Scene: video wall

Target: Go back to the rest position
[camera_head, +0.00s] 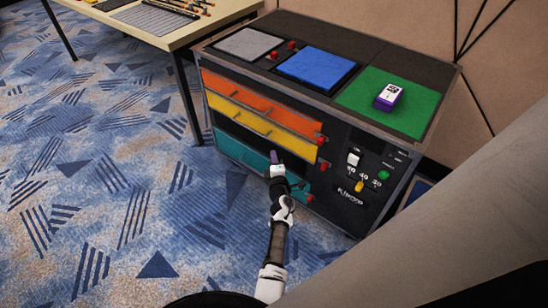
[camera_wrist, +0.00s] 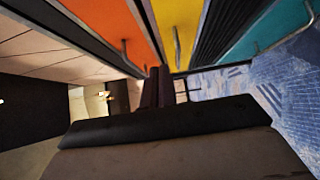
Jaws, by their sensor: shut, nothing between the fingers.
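My gripper (camera_head: 275,158) is shut and empty in the head view, in front of the cabinet's drawer side, close to the teal drawer (camera_head: 250,160). In the wrist view my gripper (camera_wrist: 158,75) shows as two dark fingers together, with the orange drawer (camera_wrist: 135,30), the yellow drawer (camera_wrist: 178,30) and the teal drawer (camera_wrist: 285,22) beyond. I cannot tell whether the fingertips touch the cabinet. The orange drawer (camera_head: 260,103) and yellow drawer (camera_head: 260,125) look shut in the head view. The teal drawer seems to stand out a little.
The cabinet top (camera_head: 395,58) carries a grey pad (camera_head: 248,43), a blue pad (camera_head: 316,67) and a green pad (camera_head: 420,110) with a purple-and-white box (camera_head: 389,96). Knobs and a switch are at the front right. A table (camera_head: 190,32) with tools stands behind left. Carpet (camera_head: 100,190) at left is clear.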

